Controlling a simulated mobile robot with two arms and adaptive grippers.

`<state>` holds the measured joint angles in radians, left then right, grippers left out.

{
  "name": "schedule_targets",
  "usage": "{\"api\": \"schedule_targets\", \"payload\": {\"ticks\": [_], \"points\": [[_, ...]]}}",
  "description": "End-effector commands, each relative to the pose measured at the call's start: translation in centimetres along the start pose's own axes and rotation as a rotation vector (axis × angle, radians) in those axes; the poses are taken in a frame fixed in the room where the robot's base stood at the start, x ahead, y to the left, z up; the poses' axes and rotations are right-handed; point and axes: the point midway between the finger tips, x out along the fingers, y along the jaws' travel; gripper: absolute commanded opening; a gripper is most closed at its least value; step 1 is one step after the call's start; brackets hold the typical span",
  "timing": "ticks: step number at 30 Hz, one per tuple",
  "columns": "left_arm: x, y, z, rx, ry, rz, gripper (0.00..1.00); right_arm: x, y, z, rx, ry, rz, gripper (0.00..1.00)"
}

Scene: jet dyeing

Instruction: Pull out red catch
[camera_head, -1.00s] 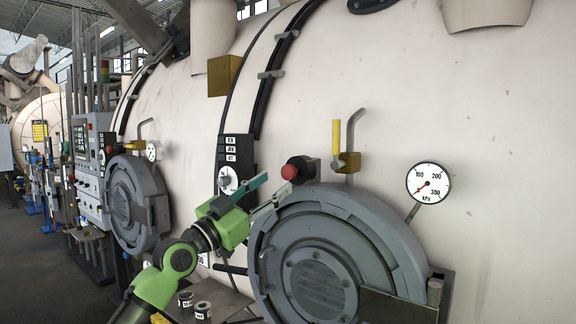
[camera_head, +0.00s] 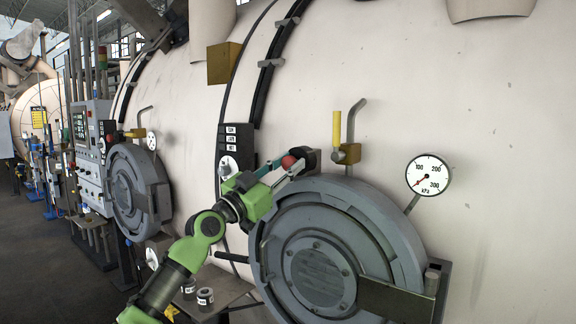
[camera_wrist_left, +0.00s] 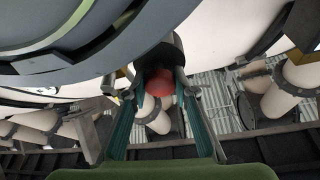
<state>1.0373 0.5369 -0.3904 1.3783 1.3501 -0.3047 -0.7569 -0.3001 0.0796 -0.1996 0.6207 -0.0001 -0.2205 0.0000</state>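The red catch (camera_head: 288,162) is a round red knob on a dark mount on the vessel wall, above the big grey round door (camera_head: 318,262). It also shows in the left wrist view (camera_wrist_left: 160,84), between the fingertips. My left gripper (camera_head: 291,163) is open, with one finger on either side of the red knob. In the left wrist view the gripper (camera_wrist_left: 160,90) shows narrow gaps beside the knob; contact is hard to tell. My right gripper is not in view.
A yellow-handled valve (camera_head: 341,142) and a pressure gauge (camera_head: 428,175) stand right of the catch. A black switch panel (camera_head: 235,155) is to its left. A second round door (camera_head: 137,193) is farther left. A small table (camera_head: 225,284) with cans stands below.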

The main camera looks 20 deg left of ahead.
Motion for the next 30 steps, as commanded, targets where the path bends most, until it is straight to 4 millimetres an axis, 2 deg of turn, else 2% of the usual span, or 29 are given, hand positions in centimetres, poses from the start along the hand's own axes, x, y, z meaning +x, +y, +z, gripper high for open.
{"api": "schedule_targets", "payload": {"ticks": [4, 12, 21, 22, 23, 30], "points": [[-0.3, -0.1, -0.1, -0.001, -0.001, 0.0, 0.0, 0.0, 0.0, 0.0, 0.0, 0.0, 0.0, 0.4], [-2.5, 0.0, -0.9, -0.001, -0.003, 0.001, 0.0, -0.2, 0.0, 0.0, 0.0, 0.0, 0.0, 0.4], [-2.6, 0.1, -0.9, -0.001, -0.004, 0.002, 0.0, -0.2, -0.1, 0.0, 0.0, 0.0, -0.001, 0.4], [-2.6, 0.1, -0.9, -0.001, -0.004, 0.002, 0.33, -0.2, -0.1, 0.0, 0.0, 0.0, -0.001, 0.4], [-2.6, 0.1, -0.9, -0.001, -0.004, 0.002, 0.41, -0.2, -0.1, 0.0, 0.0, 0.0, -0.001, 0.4], [-2.6, 0.0, -1.0, -0.001, -0.002, 0.001, 0.43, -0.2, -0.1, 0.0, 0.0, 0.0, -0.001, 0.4]]}}
